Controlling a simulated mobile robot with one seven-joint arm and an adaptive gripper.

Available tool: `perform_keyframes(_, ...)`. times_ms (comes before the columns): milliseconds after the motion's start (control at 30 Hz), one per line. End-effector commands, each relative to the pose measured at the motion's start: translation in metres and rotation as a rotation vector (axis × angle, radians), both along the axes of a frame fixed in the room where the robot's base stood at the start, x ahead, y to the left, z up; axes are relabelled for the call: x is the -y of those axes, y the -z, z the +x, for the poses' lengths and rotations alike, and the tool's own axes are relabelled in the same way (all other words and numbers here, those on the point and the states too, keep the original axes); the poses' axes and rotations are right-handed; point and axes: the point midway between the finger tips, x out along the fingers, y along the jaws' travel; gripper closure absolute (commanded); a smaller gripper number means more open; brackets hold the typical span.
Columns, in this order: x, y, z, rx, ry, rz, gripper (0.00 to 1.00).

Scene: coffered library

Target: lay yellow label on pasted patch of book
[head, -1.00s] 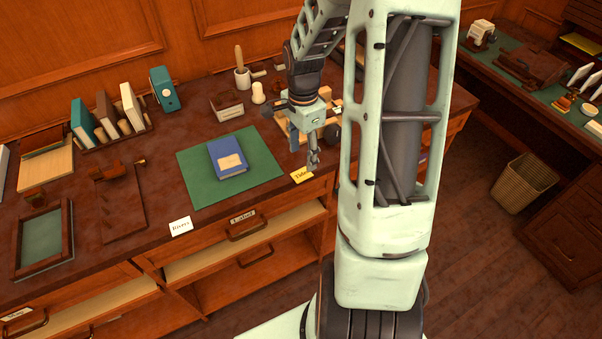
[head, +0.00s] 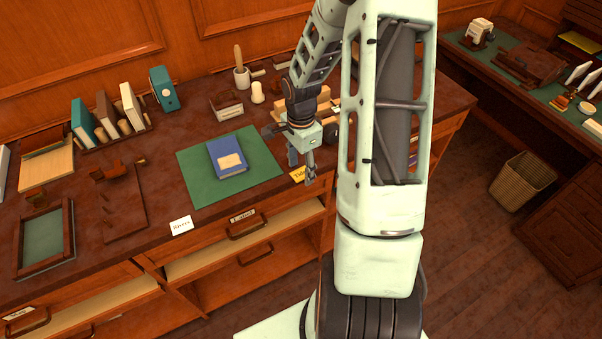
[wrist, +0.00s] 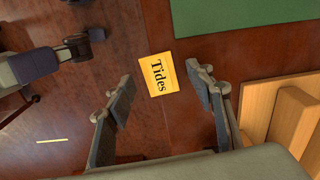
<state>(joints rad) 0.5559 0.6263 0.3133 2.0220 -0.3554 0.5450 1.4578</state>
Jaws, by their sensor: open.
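The yellow label (head: 299,174), reading "Tides", lies flat at the front edge of the desk, right of the green mat (head: 262,178). It also shows in the wrist view (wrist: 159,75), beyond and between my fingers. The blue book (head: 227,150) lies on the mat with a pale pasted patch (head: 230,161) on its cover. My gripper (head: 302,174) is open and empty, over the desk's front edge by the label; in the wrist view my open gripper (wrist: 166,102) has a finger to either side of the label's line. In the head view my gripper partly hides the label.
A white "Rivers" card (head: 181,226) lies at the desk's front edge. A wooden block piece (wrist: 285,110) stands close to my right finger in the wrist view. The mat around the book is clear.

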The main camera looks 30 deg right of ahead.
Motion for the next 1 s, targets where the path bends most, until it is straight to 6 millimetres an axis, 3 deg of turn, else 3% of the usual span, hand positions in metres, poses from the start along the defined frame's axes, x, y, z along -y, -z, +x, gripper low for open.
perform_keyframes(367,0.0003,0.0034,0.0000,0.000,0.000,-0.001,0.51)
perform_keyframes(667,0.0002,0.0032,-0.0009,-0.002,0.000,0.000,0.79)
perform_keyframes(1000,0.0001,0.0039,-0.0025,-0.006,0.001,0.001,0.81)
